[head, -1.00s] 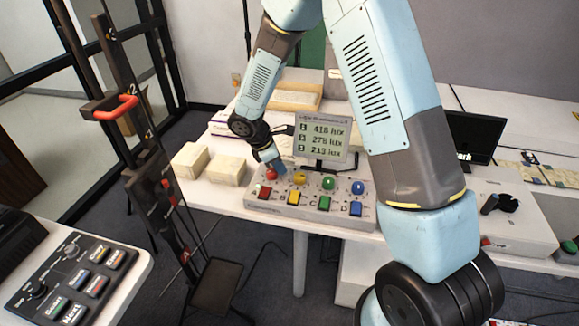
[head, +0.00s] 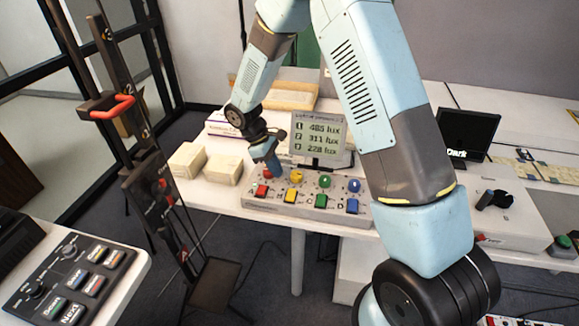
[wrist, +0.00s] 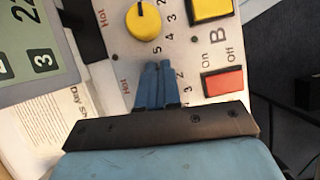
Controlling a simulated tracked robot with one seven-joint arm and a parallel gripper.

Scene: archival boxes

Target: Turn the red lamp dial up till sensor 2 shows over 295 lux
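The red lamp dial (head: 266,175) is at the left end of the control panel (head: 275,207), above a red button (head: 261,191). My gripper (head: 273,166) is down at this dial. In the wrist view its blue fingers (wrist: 158,82) are close together and hide the dial; the scale numbers beside them show. The fingers appear shut on the dial, though the contact itself is hidden. The lux display (head: 318,135) stands behind the panel. It reads about 485 lux on line 1, 311 on line 2 and 228 on line 3.
Yellow (head: 296,175), green (head: 325,181) and blue (head: 354,185) dials sit to the right, with coloured buttons in front. Pale boxes (head: 222,168) stand left of the panel. A dark stand with a red handle (head: 112,108) rises at the left.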

